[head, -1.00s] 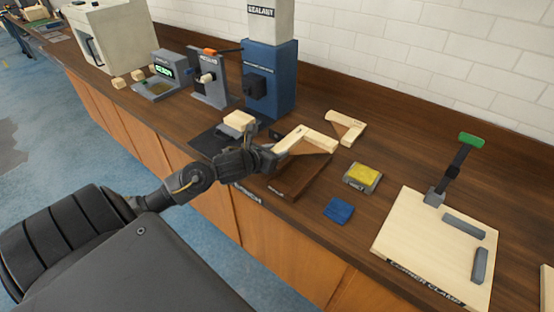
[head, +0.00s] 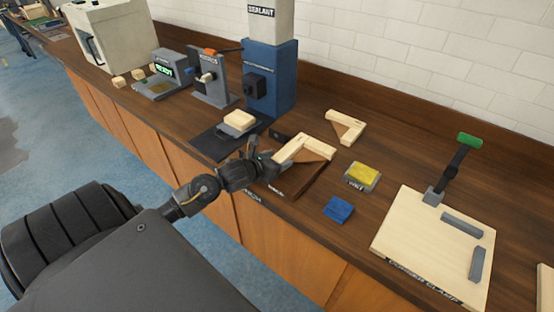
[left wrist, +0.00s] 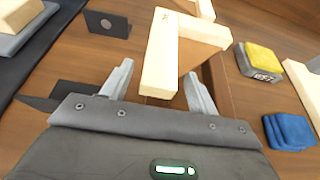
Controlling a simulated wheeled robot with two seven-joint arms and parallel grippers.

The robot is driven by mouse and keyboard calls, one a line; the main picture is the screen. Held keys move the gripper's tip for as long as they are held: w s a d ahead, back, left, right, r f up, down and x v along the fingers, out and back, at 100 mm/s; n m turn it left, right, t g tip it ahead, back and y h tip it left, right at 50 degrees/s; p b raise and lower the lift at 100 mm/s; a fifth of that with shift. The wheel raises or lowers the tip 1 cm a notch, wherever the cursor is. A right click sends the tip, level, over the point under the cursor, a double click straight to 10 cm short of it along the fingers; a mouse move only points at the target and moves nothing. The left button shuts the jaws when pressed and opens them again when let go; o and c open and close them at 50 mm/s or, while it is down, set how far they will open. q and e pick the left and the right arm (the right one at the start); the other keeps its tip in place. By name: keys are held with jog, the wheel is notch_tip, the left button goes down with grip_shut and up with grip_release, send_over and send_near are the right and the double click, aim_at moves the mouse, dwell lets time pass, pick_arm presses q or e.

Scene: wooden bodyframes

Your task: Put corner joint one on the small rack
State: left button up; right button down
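A pale wooden corner joint (head: 303,144) with a brown gusset lies on a dark wooden board (head: 312,183), which seems to be the small rack. My left gripper (head: 272,164) is at the joint's near left end. In the left wrist view, the open fingers (left wrist: 158,86) stand on either side of one arm of the joint (left wrist: 160,67), with small gaps. A second, similar corner joint (head: 345,126) lies on the bench behind. Which one is joint one I cannot tell. My right gripper is not in view.
A yellow-topped grey block (head: 362,174) and a folded blue cloth (head: 338,210) lie to the right, before the corner clamp board (head: 415,236). A scale-like plate with a wooden block (head: 239,120) and the blue sealant machine (head: 270,80) stand behind left.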

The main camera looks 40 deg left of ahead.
pick_arm(q)
jog(key=shift+r, duration=0.2)
jog(key=shift+s, duration=0.35)
jog(key=b+v, duration=0.2)
jog(key=v, duration=0.7)
jog(key=shift+s, duration=0.35)
jog(key=shift+s+r, duration=0.5)
jog(key=shift+s, duration=0.2)
